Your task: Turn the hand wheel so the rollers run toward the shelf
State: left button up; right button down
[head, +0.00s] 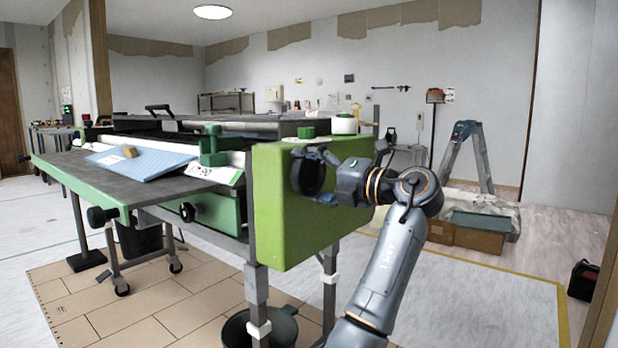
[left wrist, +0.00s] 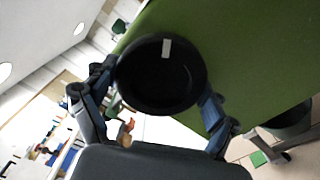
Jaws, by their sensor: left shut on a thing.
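The hand wheel (head: 306,178) is a black round wheel on the end of the green housing (head: 283,225) of the pasting machine. In the left wrist view the hand wheel (left wrist: 160,88) fills the middle, with a white mark near its upper rim. My left gripper (head: 318,174) is at the wheel, and its fingers lie on opposite sides of the rim, shut on it. The left gripper's fingers also show in the left wrist view (left wrist: 160,92). A grey flat shelf (head: 75,172) runs along the machine's left side. The rollers are mostly hidden inside the machine. My right gripper is not in view.
A blue sheet (head: 140,162) with a tan block lies on the machine's surface. A dark bucket (head: 260,328) stands under the housing. A stepladder (head: 470,155) and cardboard boxes (head: 478,240) stand at the back right.

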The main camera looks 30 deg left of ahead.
pick_arm(q)
jog(key=shift+n, duration=0.3)
jog(key=o, duration=1)
jog(key=shift+a, duration=0.1)
jog(key=d, duration=0.8)
jog(key=s+d, duration=0.1)
jog(key=d, duration=0.3)
